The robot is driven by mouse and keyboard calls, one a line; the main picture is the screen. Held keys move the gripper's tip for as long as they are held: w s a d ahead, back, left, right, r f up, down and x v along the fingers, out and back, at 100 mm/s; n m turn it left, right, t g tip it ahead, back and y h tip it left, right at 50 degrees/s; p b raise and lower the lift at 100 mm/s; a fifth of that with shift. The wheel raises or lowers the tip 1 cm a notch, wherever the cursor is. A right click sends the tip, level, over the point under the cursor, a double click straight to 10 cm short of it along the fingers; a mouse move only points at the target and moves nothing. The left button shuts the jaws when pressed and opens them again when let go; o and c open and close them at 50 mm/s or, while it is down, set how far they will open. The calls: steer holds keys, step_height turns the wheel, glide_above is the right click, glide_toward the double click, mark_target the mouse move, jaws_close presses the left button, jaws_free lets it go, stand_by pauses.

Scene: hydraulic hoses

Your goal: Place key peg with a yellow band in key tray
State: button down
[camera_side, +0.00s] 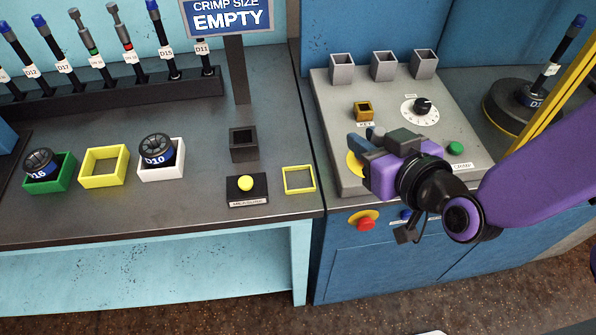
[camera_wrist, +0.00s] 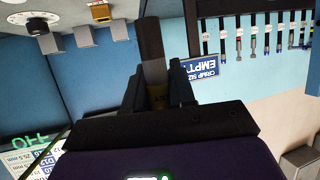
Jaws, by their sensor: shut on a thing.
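My gripper (camera_side: 372,145) is over the grey control panel in the side view. In the wrist view its fingers (camera_wrist: 157,92) are shut on a dark, square-sided key peg (camera_wrist: 151,42). A yellow band (camera_wrist: 158,92) shows faintly on the peg between the fingers. The peg is hard to tell apart from the fingers in the side view. A gold square socket (camera_side: 364,109) marked KEY is on the panel behind the gripper. No tray is legibly marked as the key tray; a yellow square frame (camera_side: 299,179) lies empty on the left bench, near its right edge.
Green (camera_side: 50,176), yellow (camera_side: 103,167) and white (camera_side: 162,163) trays stand on the left bench; the yellow one is empty. A dark square holder (camera_side: 243,143) and a yellow button (camera_side: 245,184) stand near the sign post (camera_side: 236,70). A dial (camera_side: 422,106) is on the panel.

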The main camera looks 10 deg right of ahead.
steer(key=w+a+f, duration=0.9)
steer(key=shift+a+f, duration=0.2)
steer(key=shift+a, duration=0.1)
steer(key=shift+w+a+f, duration=0.15)
steer(key=shift+f, duration=1.55)
steer(key=shift+f, duration=0.2)
steer(key=c, duration=0.9)
jaws_free()
steer(key=shift+c, duration=0.2)
steer(key=shift+r, duration=0.1)
